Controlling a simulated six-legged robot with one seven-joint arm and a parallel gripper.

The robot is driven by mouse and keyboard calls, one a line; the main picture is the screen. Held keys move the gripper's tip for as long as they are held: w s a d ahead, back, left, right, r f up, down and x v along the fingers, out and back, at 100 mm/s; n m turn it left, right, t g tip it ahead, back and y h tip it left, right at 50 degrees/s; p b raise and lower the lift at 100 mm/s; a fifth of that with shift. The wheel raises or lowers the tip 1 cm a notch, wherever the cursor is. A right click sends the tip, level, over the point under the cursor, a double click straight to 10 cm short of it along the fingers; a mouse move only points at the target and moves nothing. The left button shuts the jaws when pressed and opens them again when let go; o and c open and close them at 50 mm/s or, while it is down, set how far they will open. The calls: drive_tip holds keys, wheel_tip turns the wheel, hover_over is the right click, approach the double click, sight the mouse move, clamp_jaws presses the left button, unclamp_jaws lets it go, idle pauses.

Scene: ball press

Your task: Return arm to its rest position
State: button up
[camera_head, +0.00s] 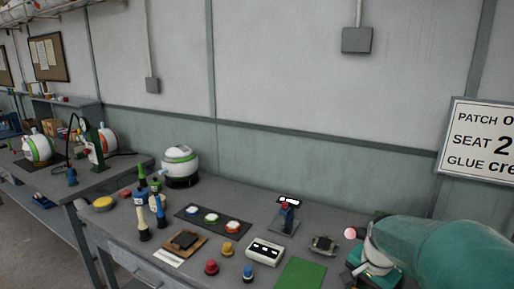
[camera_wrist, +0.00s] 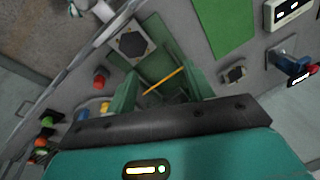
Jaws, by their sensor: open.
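My gripper (camera_wrist: 160,88) is open in the wrist view, its two green fingers standing apart. A thin yellow-orange strip (camera_wrist: 166,80) shows between them over a green surface; I cannot tell how far below the fingers it lies. No object is clearly held. In the head view my teal arm reaches in from the right edge over the bench's right end, and it hides part of what lies there. A small pink ball (camera_head: 350,232) shows just left of my arm; I cannot tell what it rests on.
The grey bench (camera_head: 330,218) holds a green mat (camera_head: 301,274), a white box with buttons (camera_head: 264,251), a blue-and-red device (camera_head: 286,214), a dark tray with discs (camera_head: 213,219), red (camera_head: 211,267) and blue (camera_head: 248,272) knobs, and a white round machine (camera_head: 180,165). A sign (camera_head: 482,140) hangs at right.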

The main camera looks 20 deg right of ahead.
drive_tip(key=s+a+r+n+t, duration=0.1)
drive_tip(key=s+a+r+n, duration=0.1)
drive_tip(key=a, duration=0.6)
drive_tip(key=s+a+r+n+t, duration=0.1)
drive_tip(key=s+a+r+n, duration=0.1)
drive_tip(key=a+r+n, duration=0.2)
drive_tip(key=s+a+r+n+t, duration=0.1)
drive_tip(key=s+a+r+n, duration=0.1)
drive_tip(key=a+n, duration=0.5)
drive_tip(key=s+a, duration=0.1)
drive_tip(key=a, duration=0.4)
drive_tip(key=shift+r+n+y, duration=0.3)
drive_tip(key=shift+r+y, duration=0.1)
